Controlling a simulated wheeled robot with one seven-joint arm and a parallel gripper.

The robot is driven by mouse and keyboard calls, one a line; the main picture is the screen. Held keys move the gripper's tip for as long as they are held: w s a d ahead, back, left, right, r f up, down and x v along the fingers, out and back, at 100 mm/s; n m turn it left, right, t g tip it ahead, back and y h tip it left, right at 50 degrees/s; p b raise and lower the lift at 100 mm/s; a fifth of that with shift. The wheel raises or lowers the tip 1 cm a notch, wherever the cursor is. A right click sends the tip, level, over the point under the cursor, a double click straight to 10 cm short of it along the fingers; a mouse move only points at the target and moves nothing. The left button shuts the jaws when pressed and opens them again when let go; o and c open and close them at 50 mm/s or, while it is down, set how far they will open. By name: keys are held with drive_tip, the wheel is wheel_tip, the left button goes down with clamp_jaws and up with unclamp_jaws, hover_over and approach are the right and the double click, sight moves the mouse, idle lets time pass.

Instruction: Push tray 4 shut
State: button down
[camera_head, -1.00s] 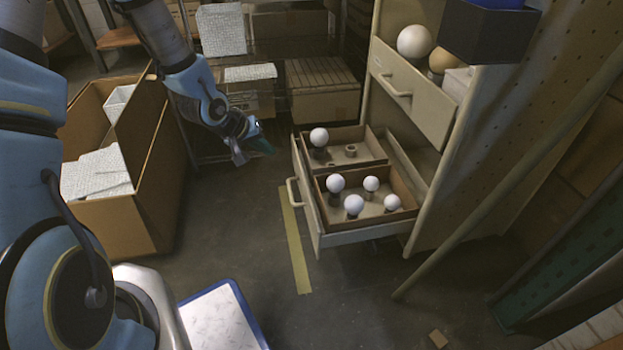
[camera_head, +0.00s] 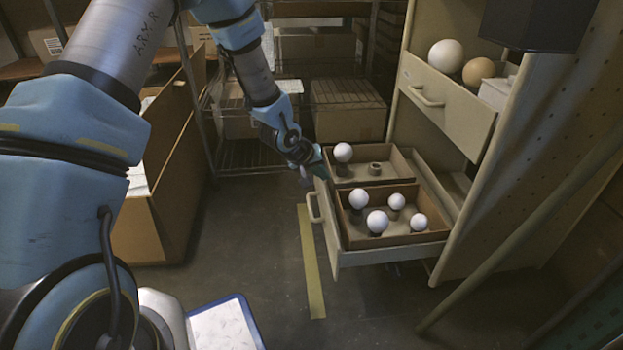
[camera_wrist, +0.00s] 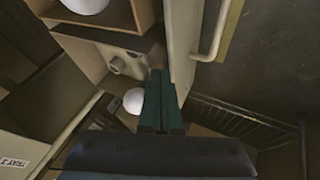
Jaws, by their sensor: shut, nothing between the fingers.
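The lower drawer, tray 4 (camera_head: 349,259), stands pulled out from the cream cabinet. Its front panel (camera_head: 328,222) carries a bar handle (camera_head: 312,207), which also shows at the top right of the wrist view (camera_wrist: 224,27). Inside are two brown boxes, with one white bulb (camera_head: 343,152) in the far box and several in the near box (camera_head: 401,239). My gripper (camera_head: 319,168) is shut and empty, at the far end of the front panel. In the wrist view its green fingertips (camera_wrist: 163,74) overlap the panel's edge (camera_wrist: 180,40); I cannot tell whether they touch.
An upper drawer (camera_head: 446,105) is partly out, with round globes (camera_head: 446,56) on it. A "TRAY 3" label (camera_wrist: 14,163) shows in the wrist view. A large cardboard box (camera_head: 150,225) stands left. A yellow floor strip (camera_head: 311,262) runs along the clear floor before the drawer.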

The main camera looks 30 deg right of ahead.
drive_tip(key=shift+d, duration=0.2)
drive_tip(key=shift+s+d, duration=0.1)
drive_tip(key=shift+s, duration=0.05)
